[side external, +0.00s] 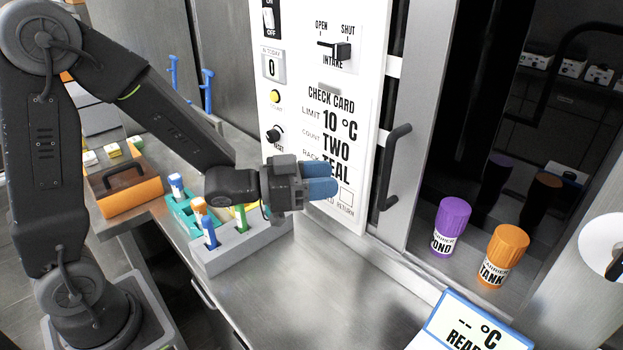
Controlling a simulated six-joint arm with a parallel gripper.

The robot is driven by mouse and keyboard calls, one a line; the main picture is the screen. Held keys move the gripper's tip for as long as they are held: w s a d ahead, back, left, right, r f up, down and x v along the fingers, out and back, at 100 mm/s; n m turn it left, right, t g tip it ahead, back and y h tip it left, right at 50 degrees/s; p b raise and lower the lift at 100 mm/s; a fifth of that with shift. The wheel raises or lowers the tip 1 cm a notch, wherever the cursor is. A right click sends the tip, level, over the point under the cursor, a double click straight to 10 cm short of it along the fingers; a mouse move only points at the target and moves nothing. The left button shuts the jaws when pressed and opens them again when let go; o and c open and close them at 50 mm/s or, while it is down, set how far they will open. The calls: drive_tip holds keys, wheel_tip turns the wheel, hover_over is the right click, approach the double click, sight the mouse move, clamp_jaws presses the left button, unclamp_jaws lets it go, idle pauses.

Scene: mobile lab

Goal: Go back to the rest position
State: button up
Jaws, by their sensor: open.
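My gripper (320,178) has two blue fingers and is at the middle of the side external view. It is in front of the lower part of a white panel (352,95) printed with check card text, and above the steel counter. The fingers point right towards the dark door handle (393,165) and hold nothing that I can see. From this angle the fingers overlap, so the gap between them is hard to see. My arm is bent, reaching from the left.
Below my gripper stands a grey rack (222,258) with several capped tubes, beside a teal rack (180,215). An orange box (130,197) is at left. The front counter (310,290) is clear.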

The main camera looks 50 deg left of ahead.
drive_tip(key=shift+v, duration=1.05)
drive_tip(key=s+a+r+n+g+y, duration=0.3)
drive_tip(key=s+a+n+y, duration=0.15)
drive_tip(key=a+y, duration=0.4)
drive_tip(key=s+d+n+g+y, duration=0.1)
drive_tip(key=s+g, duration=0.5)
drive_tip(key=s, duration=0.7)
drive_tip(key=shift+s+d+r+n, duration=0.4)
drive_tip(key=shift+d+n, duration=0.15)
drive_tip(key=shift+d, duration=0.65)
drive_tip(key=shift+y, duration=0.25)
